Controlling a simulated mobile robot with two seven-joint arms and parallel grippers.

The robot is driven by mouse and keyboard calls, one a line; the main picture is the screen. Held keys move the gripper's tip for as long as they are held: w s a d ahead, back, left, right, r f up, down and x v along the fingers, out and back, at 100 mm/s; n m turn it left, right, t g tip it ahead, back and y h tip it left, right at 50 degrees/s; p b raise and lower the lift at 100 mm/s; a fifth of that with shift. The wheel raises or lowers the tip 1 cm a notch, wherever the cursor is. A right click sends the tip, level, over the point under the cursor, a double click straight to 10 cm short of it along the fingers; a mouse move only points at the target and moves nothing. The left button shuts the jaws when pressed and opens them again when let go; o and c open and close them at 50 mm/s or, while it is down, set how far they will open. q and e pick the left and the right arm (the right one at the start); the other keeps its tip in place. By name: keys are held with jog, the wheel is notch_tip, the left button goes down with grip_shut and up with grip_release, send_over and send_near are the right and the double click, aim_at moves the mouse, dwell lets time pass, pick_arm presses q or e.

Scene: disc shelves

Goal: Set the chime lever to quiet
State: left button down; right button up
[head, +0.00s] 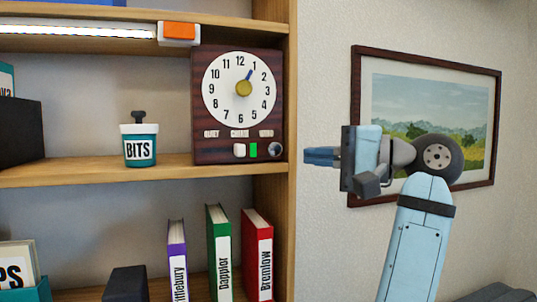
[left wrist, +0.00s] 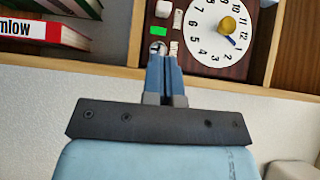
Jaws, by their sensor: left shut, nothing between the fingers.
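A dark wood clock (head: 198,120) with a white dial stands on the shelf. Small labels run under its dial; the left one appears to read QUIET. Below them are a white block (head: 239,150), a green patch (head: 253,150) and a round silver knob (head: 275,149) at the right end. I cannot tell for sure which part is the chime lever. My left gripper (head: 306,156) is shut and empty, right of the clock and apart from it in the head view. In the left wrist view its fingertips (left wrist: 163,57) point towards the silver knob (left wrist: 158,46). My right gripper is not in view.
The shelf's side post (head: 284,90) is between clock and gripper in the head view. A BITS pot (head: 139,148) stands left of the clock. An orange-ended light bar (head: 179,32) is above. Books (head: 257,255) stand below. A framed picture (head: 440,90) hangs behind my arm.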

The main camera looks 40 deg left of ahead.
aim_at(261, 153)
pick_arm(q)
jog(key=p+x, duration=0.2)
jog(key=x, duration=0.6)
jog(key=shift+a+p, duration=0.2)
jog(key=shift+p, duration=0.15)
jog(key=shift+x, duration=0.85)
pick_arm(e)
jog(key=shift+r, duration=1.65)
pick_arm(q)
jog(key=shift+f, duration=0.1)
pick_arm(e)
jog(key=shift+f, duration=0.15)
